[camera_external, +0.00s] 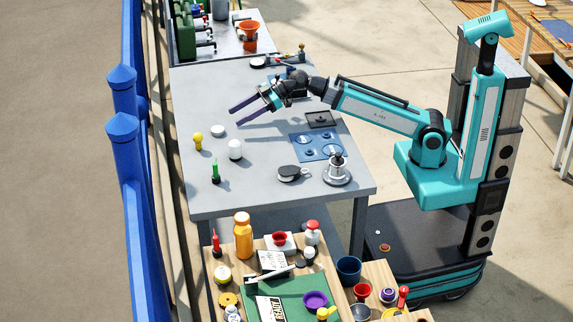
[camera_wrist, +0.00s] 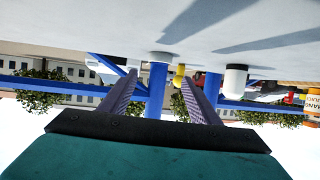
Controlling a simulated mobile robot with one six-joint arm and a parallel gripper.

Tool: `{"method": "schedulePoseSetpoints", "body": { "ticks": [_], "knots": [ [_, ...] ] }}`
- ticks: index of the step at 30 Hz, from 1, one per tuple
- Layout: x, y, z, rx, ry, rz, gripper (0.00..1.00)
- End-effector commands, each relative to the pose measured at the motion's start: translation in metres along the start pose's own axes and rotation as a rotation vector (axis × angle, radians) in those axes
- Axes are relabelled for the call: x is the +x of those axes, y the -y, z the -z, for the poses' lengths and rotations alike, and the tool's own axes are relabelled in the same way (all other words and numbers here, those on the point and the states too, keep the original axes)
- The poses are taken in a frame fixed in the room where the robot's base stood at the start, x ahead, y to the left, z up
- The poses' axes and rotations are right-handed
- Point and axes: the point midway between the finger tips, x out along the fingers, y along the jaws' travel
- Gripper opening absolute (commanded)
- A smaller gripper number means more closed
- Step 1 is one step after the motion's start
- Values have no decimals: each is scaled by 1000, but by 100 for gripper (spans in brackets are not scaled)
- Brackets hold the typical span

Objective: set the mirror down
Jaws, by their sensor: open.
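My gripper (camera_external: 231,117) is open and empty, its two purple fingers held over the grey table (camera_external: 218,93) and pointing left. The fingers also show in the wrist view (camera_wrist: 158,77), with nothing between them. No thing is plainly a mirror.
Beyond the fingertips are a white disc (camera_external: 217,131), a yellow bulb-shaped piece (camera_external: 198,140) and a white jar (camera_external: 235,149). A blue railing (camera_external: 124,140) runs left. The table behind the gripper is largely bare.

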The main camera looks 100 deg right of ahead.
Motion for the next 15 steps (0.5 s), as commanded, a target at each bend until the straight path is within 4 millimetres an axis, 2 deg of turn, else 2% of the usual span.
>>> {"method": "schedulePoseSetpoints", "body": {
  "ticks": [15],
  "knots": [
    [-10, 0, -6, 3, 2, -11, 57]
  ]
}}
